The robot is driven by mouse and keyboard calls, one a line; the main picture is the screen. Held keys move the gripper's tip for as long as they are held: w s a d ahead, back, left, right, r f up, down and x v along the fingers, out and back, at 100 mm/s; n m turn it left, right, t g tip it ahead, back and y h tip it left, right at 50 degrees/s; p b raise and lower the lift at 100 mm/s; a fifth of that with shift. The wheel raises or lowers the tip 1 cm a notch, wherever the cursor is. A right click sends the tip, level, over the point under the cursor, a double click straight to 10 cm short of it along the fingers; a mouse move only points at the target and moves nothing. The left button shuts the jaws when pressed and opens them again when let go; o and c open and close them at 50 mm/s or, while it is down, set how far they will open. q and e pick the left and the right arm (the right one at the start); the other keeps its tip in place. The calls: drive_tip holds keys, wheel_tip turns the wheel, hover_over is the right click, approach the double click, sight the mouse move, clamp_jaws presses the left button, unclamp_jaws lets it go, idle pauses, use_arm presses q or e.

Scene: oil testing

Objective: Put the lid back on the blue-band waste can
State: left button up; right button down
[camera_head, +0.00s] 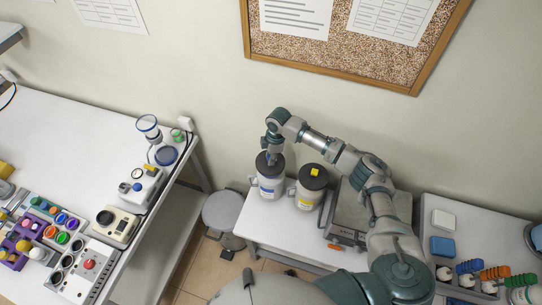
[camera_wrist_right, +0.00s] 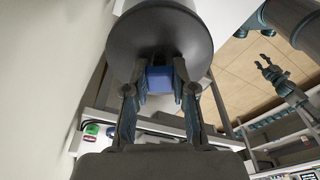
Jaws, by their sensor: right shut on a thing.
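The blue-band waste can (camera_head: 268,187) is a white can on the low white table in the head view. Its dark round lid (camera_head: 265,170) is over the can's mouth; it also shows large in the wrist view (camera_wrist_right: 160,35). My right gripper (camera_head: 272,152) comes down from above and is shut on the lid's blue block handle (camera_wrist_right: 160,80). The lid looks level, but whether it touches the rim all round cannot be told. My left gripper (camera_wrist_right: 266,66) shows small in the wrist view, fingers apart and empty; it is not in the head view.
A similar can (camera_head: 308,199) with a yellow handle on its dark lid stands just right. A grey metal-topped device (camera_head: 349,218) is further right. A round grey stool (camera_head: 222,211) stands left. The wall is close behind; long benches stand on both sides.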

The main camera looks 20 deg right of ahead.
drive_tip(key=shift+p, duration=0.5)
idle(0.6)
drive_tip(key=shift+f, duration=0.1)
drive_tip(key=shift+c, duration=1.9)
unclamp_jaws()
